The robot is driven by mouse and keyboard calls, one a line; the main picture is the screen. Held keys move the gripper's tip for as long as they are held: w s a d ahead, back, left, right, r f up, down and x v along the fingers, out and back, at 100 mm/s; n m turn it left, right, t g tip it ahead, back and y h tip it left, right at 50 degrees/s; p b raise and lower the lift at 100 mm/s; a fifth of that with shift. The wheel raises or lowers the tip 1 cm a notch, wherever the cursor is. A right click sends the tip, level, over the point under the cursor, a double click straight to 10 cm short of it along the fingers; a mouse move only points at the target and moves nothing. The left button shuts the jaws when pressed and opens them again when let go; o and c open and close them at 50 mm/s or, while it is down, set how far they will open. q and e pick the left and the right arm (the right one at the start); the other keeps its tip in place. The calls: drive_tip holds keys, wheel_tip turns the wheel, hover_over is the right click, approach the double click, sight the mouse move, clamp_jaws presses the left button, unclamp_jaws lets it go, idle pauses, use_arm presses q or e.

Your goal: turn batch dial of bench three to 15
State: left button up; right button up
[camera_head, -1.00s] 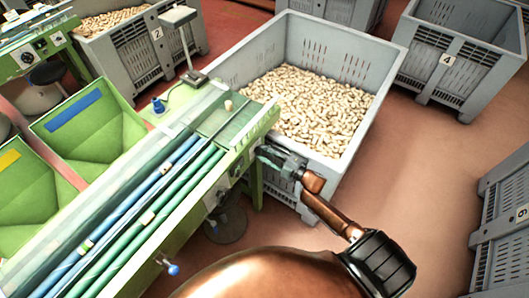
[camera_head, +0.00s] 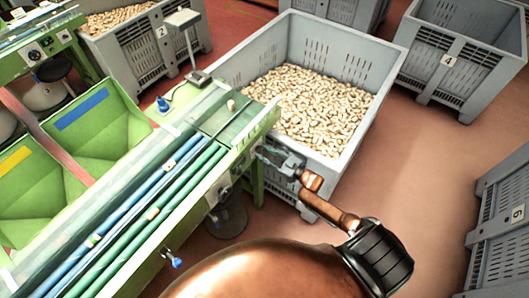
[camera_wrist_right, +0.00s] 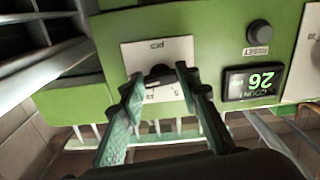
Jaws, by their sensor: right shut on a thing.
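The bench (camera_head: 190,192) is green, with blue and green channels on top. In the right wrist view its front panel (camera_wrist_right: 215,30) carries a white dial plate (camera_wrist_right: 178,48) with a dark dial knob (camera_wrist_right: 158,75). My right gripper (camera_wrist_right: 158,80) is shut on this knob, one finger on each side, hiding part of the plate. In the head view the right gripper (camera_head: 264,152) is at the bench's right end. A display (camera_wrist_right: 252,83) beside the dial shows green digits that look like 26, but nearby lettering looks upside down. My left gripper is not in view.
A dark RESET button (camera_wrist_right: 259,33) is above the display. A grey crate (camera_head: 225,68) full of corks stands close behind the right gripper. Another grey crate (camera_head: 440,75), marked 4, stands at the upper right. The floor between crates is clear at right.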

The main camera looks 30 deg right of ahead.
drive_tip(key=shift+m, duration=0.9)
drive_tip(key=o, duration=1.2)
drive_tip(key=shift+c, duration=0.2)
drive_tip(key=v, duration=1.2)
drive_tip(key=shift+f, duration=0.1)
